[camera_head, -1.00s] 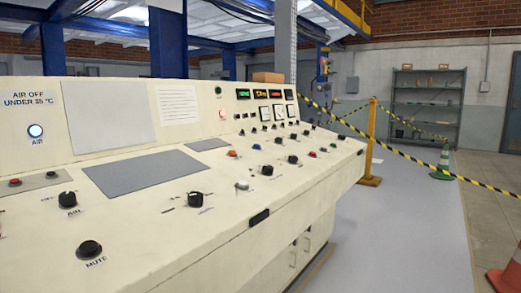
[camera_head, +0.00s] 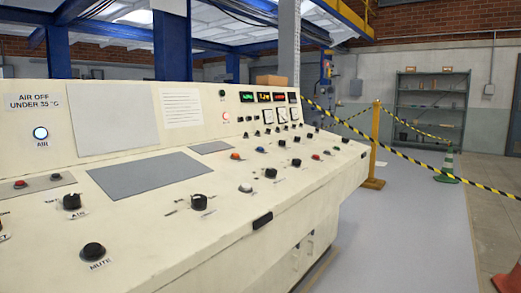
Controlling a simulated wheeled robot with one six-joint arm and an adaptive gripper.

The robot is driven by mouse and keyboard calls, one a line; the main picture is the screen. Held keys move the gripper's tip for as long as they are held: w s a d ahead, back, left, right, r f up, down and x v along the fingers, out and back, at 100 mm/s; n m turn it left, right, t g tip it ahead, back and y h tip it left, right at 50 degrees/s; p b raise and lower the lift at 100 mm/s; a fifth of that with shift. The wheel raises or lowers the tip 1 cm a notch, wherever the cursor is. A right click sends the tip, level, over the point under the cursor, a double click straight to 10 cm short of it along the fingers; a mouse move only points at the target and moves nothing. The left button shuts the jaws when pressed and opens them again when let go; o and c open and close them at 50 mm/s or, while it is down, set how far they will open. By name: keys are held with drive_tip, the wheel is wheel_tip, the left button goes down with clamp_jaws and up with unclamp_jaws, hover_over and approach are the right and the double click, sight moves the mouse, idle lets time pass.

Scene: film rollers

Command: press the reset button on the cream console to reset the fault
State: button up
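The cream console (camera_head: 200,240) fills the left and middle of the head view, with a sloped desk and an upright back panel. At the left edge, a dark control (camera_head: 3,227) is cut off by the frame. The label under it shows only its last letters, which look like "ET". A black knob labelled MUTE (camera_head: 93,251) and a black knob labelled AIR (camera_head: 72,202) are to its right. A lit white lamp (camera_head: 41,133), also labelled AIR, is on the back panel. My gripper is not in view.
Clear floor (camera_head: 400,240) lies to the right of the console.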

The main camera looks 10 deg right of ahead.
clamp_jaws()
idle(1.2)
